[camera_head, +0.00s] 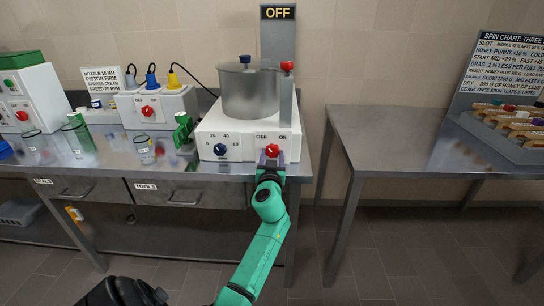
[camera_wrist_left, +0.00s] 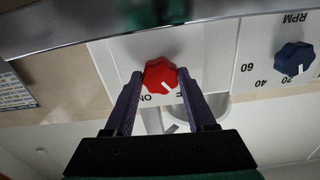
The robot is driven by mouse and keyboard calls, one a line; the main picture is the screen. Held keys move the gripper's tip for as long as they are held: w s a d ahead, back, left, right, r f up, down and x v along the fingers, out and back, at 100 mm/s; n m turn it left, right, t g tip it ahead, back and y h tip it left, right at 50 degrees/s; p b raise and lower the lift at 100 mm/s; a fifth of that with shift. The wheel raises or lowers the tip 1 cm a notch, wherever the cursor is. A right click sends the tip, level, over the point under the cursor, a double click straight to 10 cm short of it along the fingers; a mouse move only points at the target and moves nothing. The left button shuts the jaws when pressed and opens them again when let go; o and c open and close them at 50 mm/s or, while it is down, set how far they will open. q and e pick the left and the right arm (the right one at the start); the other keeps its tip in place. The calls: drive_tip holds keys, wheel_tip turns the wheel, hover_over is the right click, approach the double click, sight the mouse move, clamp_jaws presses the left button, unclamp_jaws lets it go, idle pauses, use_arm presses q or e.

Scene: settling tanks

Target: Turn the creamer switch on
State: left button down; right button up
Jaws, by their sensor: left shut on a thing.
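The creamer is a white box (camera_head: 213,135) carrying a metal pot (camera_head: 249,95) on the steel bench. Its red switch knob (camera_head: 272,150) sits on the front between OFF and ON. In the left wrist view the red knob (camera_wrist_left: 160,75) has its white mark toward the OFF lettering. A sign (camera_head: 278,12) above the creamer reads OFF. My left gripper (camera_head: 270,160) is at the knob; in the wrist view its fingers (camera_wrist_left: 160,78) are on both sides of it, closed on it. The OFF lettering is partly hidden by a finger. My right gripper is not in view.
A blue RPM dial (camera_head: 220,149) is left of the knob. A white box with a red knob (camera_head: 147,111) and coloured plugs stands further left, with clear cups (camera_head: 145,150) before it. A second table (camera_head: 400,140) is at right, mostly clear on its left side.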

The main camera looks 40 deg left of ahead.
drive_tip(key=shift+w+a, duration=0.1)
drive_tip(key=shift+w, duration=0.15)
use_arm(q)
drive_tip(key=shift+m, duration=0.4)
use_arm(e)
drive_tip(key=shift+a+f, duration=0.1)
use_arm(q)
drive_tip(key=shift+m, duration=0.6)
drive_tip(key=m, duration=0.3)
drive_tip(key=shift+a+b, duration=0.1)
drive_tip(key=shift+b, duration=0.2)
drive_tip(key=m, duration=0.5)
drive_tip(key=shift+s+r, duration=0.1)
drive_tip(key=shift+a+r+m+p, duration=0.15)
drive_tip(key=shift+m+p, duration=0.4)
drive_tip(key=shift+m, duration=1.45)
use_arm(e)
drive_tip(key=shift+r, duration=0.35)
